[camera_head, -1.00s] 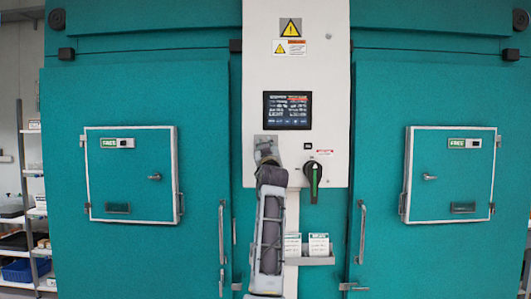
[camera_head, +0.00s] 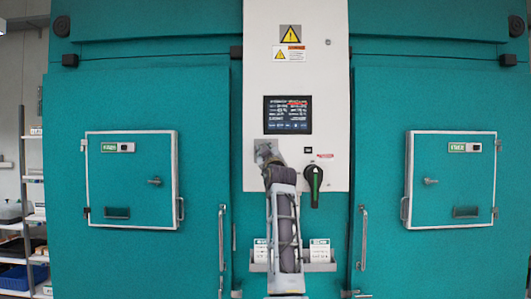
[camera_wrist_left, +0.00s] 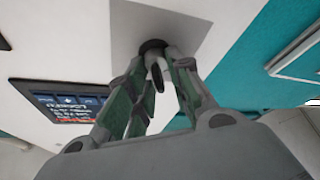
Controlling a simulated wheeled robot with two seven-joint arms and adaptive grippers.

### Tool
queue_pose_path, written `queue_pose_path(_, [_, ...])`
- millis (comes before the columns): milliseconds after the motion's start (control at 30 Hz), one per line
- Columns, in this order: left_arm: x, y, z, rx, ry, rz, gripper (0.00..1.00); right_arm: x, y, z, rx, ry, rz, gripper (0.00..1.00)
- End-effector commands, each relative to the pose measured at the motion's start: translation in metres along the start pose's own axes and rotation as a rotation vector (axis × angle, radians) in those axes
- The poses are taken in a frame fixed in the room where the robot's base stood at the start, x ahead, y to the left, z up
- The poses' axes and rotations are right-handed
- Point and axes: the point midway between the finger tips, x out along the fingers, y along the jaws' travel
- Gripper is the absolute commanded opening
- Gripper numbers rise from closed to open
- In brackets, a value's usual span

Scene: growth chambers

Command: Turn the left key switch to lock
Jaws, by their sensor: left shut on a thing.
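The key switch (camera_wrist_left: 152,45) shows in the left wrist view as a dark round collar on a grey plate (camera_wrist_left: 185,22), with a small light-and-dark key (camera_wrist_left: 157,74) standing out from it. My left gripper (camera_wrist_left: 157,66) is shut on the key, its greenish fingers on either side. In the head view my left gripper (camera_head: 266,155) is at the white control panel (camera_head: 257,60), below the screen and left of a black rotary handle with a green stripe (camera_head: 314,184). There the gripper and wrist hide the key, so I cannot read its position. My right gripper is not in view.
A touch screen (camera_head: 287,114) is above the gripper. A small holder with cards (camera_head: 319,266) is below, behind my arm. Teal chamber doors with small hatches (camera_head: 131,178) and (camera_head: 450,178) flank the panel, with upright door handles (camera_head: 222,250) near it.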

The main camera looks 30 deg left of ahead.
Motion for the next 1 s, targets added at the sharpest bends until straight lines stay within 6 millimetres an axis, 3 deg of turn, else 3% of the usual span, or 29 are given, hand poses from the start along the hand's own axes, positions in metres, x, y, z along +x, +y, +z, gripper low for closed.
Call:
queue_pose_path(100, [0.000, 0.000, 0.000, -0.001, -0.001, 0.000, 0.00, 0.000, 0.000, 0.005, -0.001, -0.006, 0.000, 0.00])
queue_pose_path(133, [0.000, 0.000, 0.000, -0.001, -0.001, 0.000, 0.22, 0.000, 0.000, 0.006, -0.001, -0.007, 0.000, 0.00])
queue_pose_path(200, [0.000, 0.000, 0.000, 0.000, -0.001, 0.000, 0.28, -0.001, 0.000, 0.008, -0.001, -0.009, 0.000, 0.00])
queue_pose_path(400, [0.000, 0.000, 0.000, 0.000, 0.000, 0.000, 0.28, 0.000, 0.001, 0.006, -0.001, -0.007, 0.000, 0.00])
queue_pose_path(500, [0.000, 0.000, 0.000, 0.000, 0.000, 0.000, 0.28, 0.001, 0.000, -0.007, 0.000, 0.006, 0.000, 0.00])
queue_pose_path(667, [-0.003, 0.000, 0.000, 0.000, 0.000, 0.001, 0.28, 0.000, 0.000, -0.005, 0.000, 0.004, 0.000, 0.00])
queue_pose_path(1000, [-0.028, 0.000, 0.000, -0.001, 0.000, 0.001, 0.28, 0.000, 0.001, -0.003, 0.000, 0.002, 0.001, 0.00])
